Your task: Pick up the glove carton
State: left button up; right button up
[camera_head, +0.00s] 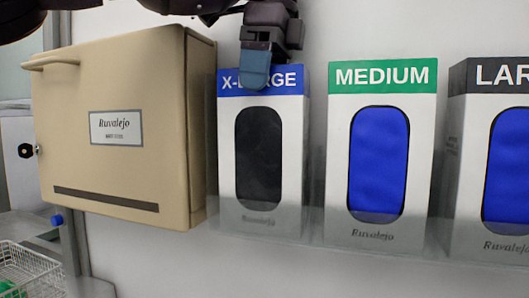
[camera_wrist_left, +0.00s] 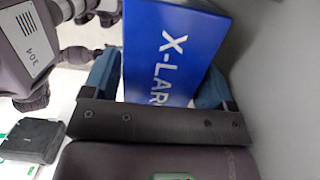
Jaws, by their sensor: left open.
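The X-LARGE glove carton (camera_head: 293,150) is white with a blue top band and a dark oval window. It stands upright against the wall, right of the beige cabinet. My left gripper (camera_head: 256,70) is at its top edge, one blue finger in front of the label. In the left wrist view the carton's blue top (camera_wrist_left: 175,45) lies between the two open blue fingers (camera_wrist_left: 158,82), one on each side. Whether they touch it I cannot tell. A green-banded MEDIUM carton (camera_head: 422,140) and a dark-banded LARGE carton (camera_head: 465,130) stand to the right, both with blue windows. My right gripper is not in view.
The beige cabinet (camera_head: 110,175) is close on the left of the X-LARGE carton. The cartons stand in a row on a clear ledge (camera_head: 330,240), with a small gap before the MEDIUM one. A wire basket (camera_head: 35,265) is at lower left.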

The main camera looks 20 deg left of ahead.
pick_arm(q)
jog(key=shift+f, duration=0.2)
dwell(0.4)
jog(key=c, duration=1)
jog(key=shift+r, duration=0.1)
